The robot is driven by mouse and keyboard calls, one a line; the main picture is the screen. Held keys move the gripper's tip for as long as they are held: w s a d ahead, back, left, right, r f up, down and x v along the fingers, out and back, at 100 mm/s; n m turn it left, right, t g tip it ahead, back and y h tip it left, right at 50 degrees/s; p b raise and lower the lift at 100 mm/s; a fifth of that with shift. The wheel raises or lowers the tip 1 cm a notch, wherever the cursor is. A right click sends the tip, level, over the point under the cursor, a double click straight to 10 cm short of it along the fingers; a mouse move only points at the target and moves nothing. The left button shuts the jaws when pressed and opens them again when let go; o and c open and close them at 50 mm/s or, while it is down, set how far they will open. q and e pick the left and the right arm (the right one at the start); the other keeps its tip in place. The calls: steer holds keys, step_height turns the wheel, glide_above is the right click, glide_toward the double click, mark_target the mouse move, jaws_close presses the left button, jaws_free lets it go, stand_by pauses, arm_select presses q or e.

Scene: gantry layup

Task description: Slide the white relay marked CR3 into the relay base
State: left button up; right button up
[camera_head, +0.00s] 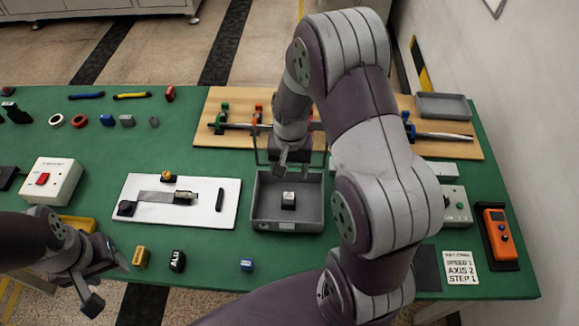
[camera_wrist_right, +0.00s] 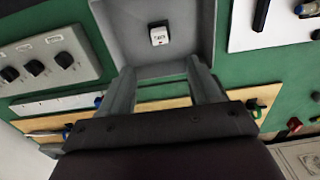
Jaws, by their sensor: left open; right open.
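A small white-topped block (camera_head: 288,197), which looks like the relay, sits in the grey tray (camera_head: 262,215). It also shows in the right wrist view (camera_wrist_right: 159,35) with dark marking too small to read. My right gripper (camera_head: 290,164) is open and empty above the tray's far side; in its wrist view the open fingers (camera_wrist_right: 163,85) point toward the block, apart from it. My left gripper (camera_head: 105,280) is open and empty over the table's front left edge. I cannot tell for certain which part is the relay base; a white board (camera_head: 150,212) left of the tray carries dark fittings.
A red-switch box (camera_head: 52,183) is at left, an orange handheld device (camera_head: 498,232) at right. A wooden board (camera_head: 205,140) with rods lies behind. Green table shows between tray and front blocks.

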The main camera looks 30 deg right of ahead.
mark_target(289, 195)
steer(key=shift+r, duration=0.2)
steer(key=c, duration=0.4)
steer(key=s+r+p, duration=0.1)
steer(key=p, duration=0.2)
steer(key=shift+a+r+g, duration=0.1)
steer(key=shift+a+g, duration=0.05)
steer(key=shift+g, duration=0.15)
steer(key=c, duration=0.6)
steer(key=p, duration=0.2)
steer(key=s+f+p, duration=0.1)
steer(key=p, duration=0.2)
steer(key=shift+s+a+n+g+p, duration=0.3)
steer(key=shift+g+p, duration=0.05)
steer(key=shift+g, duration=0.05)
jaws_close()
steer(key=shift+n+t, duration=0.5)
steer(key=shift+t, duration=0.1)
steer(key=f, duration=0.1)
steer(key=w+f, duration=0.2)
steer(key=shift+d+f, duration=0.2)
steer(key=shift+f, duration=0.2)
steer(key=shift+w+f+b, duration=0.15)
steer(key=shift+f+b, duration=0.1)
steer(key=shift+b, duration=0.05)
step_height(289, 195, down, 5)
steer(key=b, duration=0.4)
steer(key=shift+f+b, duration=0.2)
steer(key=shift+b, duration=0.2)
steer(key=shift+r, duration=0.1)
